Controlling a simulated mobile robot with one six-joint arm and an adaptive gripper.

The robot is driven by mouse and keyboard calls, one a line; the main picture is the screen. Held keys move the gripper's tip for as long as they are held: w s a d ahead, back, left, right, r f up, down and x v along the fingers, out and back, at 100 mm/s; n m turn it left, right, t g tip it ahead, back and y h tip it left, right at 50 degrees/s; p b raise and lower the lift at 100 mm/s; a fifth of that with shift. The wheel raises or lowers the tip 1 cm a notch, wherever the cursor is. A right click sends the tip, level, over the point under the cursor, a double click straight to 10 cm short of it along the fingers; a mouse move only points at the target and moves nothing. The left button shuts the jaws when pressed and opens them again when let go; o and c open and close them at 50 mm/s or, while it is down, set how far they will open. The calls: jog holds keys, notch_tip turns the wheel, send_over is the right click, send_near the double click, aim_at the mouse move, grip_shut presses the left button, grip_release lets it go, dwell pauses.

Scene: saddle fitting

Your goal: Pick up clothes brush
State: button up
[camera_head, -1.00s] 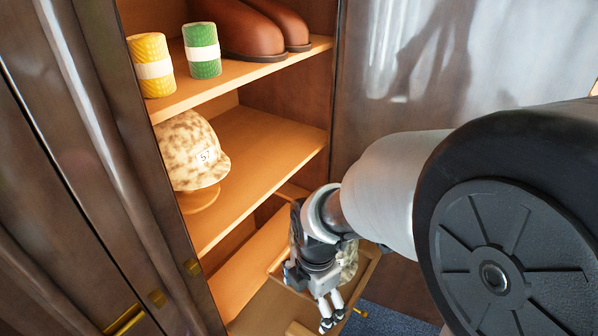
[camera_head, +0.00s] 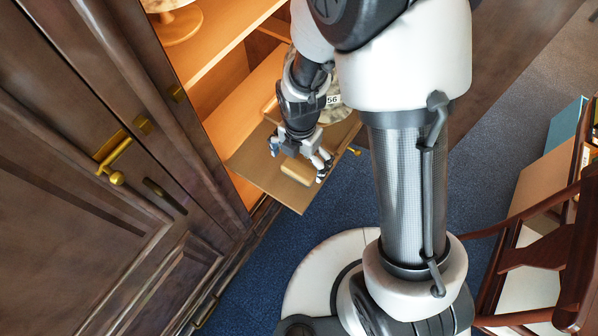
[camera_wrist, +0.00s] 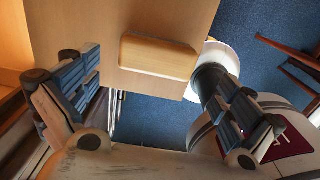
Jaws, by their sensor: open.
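The likely clothes brush is a pale wooden block with rounded edges (camera_head: 298,172). It lies near the outer edge of a low pulled-out wooden board or tray (camera_head: 300,199). In the wrist view the block (camera_wrist: 158,57) lies on the board near its edge, and no bristles show. My gripper (camera_head: 299,158) points down above the board, with its fingers spread to either side of the block in the picture. In the wrist view my open gripper (camera_wrist: 155,78) is empty, and the block lies between the fingers, apart from both.
A mottled helmet marked 56 (camera_head: 333,101) stands just behind my gripper, partly hidden. Another wooden piece (camera_head: 269,106) lies further back. A wardrobe door with a brass handle (camera_head: 115,160) is at the left. A dark wooden chair (camera_head: 545,255) is at the right, on blue carpet (camera_head: 490,160).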

aim_at(299, 169)
notch_tip(299, 169, down, 5)
jog(key=shift+w+a+f+b, duration=0.1)
jog(key=shift+w+f+b, duration=0.1)
jog(key=shift+b, duration=1)
jog(key=shift+s, duration=0.1)
jog(key=shift+c, duration=0.4)
jog(key=c, duration=1)
